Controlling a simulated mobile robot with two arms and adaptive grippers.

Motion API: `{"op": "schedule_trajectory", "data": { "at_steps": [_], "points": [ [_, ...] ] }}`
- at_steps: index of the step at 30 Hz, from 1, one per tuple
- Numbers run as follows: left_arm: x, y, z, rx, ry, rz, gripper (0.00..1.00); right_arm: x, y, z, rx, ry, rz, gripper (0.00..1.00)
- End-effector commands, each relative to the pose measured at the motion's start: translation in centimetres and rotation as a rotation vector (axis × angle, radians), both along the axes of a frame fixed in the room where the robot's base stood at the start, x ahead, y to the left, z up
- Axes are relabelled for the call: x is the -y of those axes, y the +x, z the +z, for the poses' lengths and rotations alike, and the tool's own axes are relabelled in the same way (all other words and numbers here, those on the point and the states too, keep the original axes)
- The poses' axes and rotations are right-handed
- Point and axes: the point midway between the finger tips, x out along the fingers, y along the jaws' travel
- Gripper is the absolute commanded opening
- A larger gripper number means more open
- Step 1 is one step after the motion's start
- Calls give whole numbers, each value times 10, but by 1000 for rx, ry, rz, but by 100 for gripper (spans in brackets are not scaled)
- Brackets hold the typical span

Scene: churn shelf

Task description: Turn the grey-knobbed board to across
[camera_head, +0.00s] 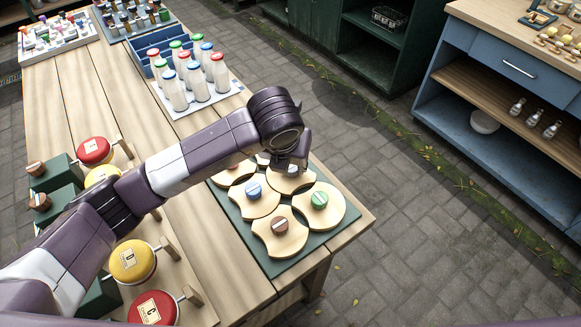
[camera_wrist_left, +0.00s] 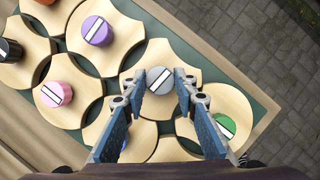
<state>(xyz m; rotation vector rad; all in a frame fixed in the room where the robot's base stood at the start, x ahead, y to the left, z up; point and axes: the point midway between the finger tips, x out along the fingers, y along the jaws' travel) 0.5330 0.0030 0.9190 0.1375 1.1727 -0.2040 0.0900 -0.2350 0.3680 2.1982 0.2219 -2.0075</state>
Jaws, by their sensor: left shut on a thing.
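The grey knob (camera_wrist_left: 160,80) with a white stripe sits on a pale wooden board (camera_wrist_left: 170,52) in the left wrist view. The stripe runs diagonally, from lower left to upper right. My left gripper (camera_wrist_left: 160,88) has its blue fingers on either side of this knob, shut on it. In the head view my left gripper (camera_head: 290,166) comes down over the board (camera_head: 291,184) and hides its knob. The board lies among similar boards on a green base (camera_head: 290,263). My right gripper is in neither view.
Neighbouring boards carry green (camera_head: 319,199), blue (camera_head: 254,190), brown (camera_head: 280,225), purple (camera_wrist_left: 97,31) and pink (camera_wrist_left: 55,94) knobs. Round red and yellow drums stand at left, beneath or beside my arm.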

Motion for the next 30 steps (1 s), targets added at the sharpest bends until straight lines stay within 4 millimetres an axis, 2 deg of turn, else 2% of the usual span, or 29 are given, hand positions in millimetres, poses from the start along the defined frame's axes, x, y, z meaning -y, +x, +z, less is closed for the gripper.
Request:
{"op": "schedule_trajectory", "data": {
  "at_steps": [9,22,23,27,30],
  "points": [
    [1,1,1,3,-1,83,2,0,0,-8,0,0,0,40],
    [0,1,1,2,-1,93,2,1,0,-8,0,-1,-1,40],
    [0,1,1,2,-1,93,28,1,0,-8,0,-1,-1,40],
    [0,1,1,1,0,92,43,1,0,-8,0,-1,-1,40],
    [0,1,1,1,0,92,44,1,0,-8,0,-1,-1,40]
  ]
}}
